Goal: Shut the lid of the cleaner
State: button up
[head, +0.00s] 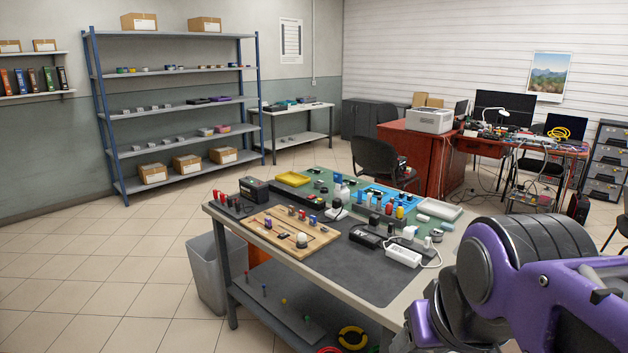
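I cannot pick out a cleaner or its lid for certain in the head view. The near workbench (375,275) carries many small items, and none shows clearly as a lidded cleaner. A dark box (254,191) stands at its left back corner, too small to tell what it is. My purple and black arm fills the lower right corner and hides the bench's right end. My gripper is out of view, so its state does not show.
A wooden board (285,245) with small parts, a yellow tray (292,179), a blue tray (388,196) and a white power strip (403,255) lie on the bench. A grey bin (213,270) stands left of it. The tiled floor at left is clear.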

aim_at(338, 178)
jog(key=i+j+z, duration=0.25)
jog(key=i+j, duration=0.2)
jog(key=j, duration=0.15)
jog(key=i+j+z, duration=0.3)
jog(key=j, duration=0.35)
jog(key=i+j+z, duration=0.1)
jog(key=i+j, duration=0.15)
jog(key=j, duration=0.15)
jog(key=i+j+z, duration=0.15)
jog(key=j, duration=0.25)
